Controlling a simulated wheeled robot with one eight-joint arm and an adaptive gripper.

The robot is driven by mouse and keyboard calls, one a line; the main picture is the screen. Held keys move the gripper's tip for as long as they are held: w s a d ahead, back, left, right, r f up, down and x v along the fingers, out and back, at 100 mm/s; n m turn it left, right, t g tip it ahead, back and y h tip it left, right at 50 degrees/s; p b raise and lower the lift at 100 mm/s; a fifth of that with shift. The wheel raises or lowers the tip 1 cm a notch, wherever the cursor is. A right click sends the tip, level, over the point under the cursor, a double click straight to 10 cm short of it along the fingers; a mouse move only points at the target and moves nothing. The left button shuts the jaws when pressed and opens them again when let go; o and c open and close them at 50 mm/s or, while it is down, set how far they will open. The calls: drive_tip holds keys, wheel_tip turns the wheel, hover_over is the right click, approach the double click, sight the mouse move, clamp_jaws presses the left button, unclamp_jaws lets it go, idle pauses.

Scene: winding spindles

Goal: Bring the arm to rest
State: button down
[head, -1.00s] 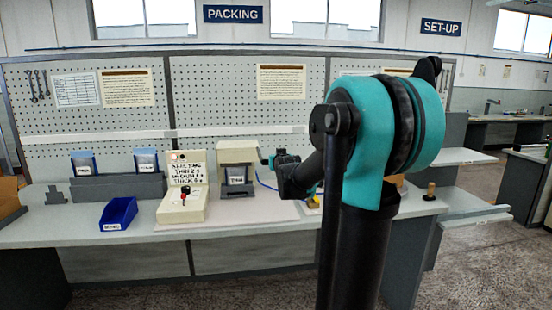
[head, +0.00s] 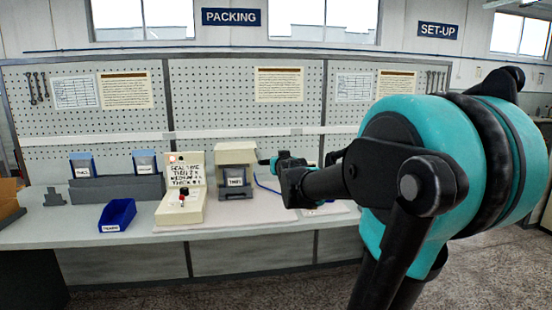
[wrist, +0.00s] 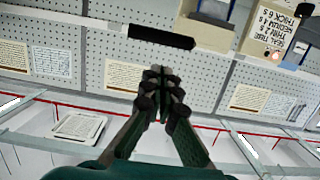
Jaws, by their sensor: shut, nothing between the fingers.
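My teal and black arm (head: 420,170) fills the right of the head view, its forearm reaching left over the bench toward the back board. The small teal wrist end (head: 287,160) shows beside the beige machine, but my fingertips cannot be made out there. In the wrist view my gripper (wrist: 162,75) has its dark fingers together, with nothing between them. The pegboard and pinned sheets lie behind the fingers in that view, which appears upside down.
A grey rack (head: 115,188) holds two labelled pouches. The bench's front strip is clear.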

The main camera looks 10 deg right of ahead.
drive_tip(key=shift+s+f, duration=0.15)
drive_tip(key=s+a+f+g, duration=0.3)
drive_tip(key=s+f+g, duration=0.9)
drive_tip(key=s+f, duration=2)
drive_tip(key=shift+s+f+n+y, duration=0.15)
drive_tip(key=shift+f+n+y, duration=0.25)
drive_tip(key=shift+f, duration=0.15)
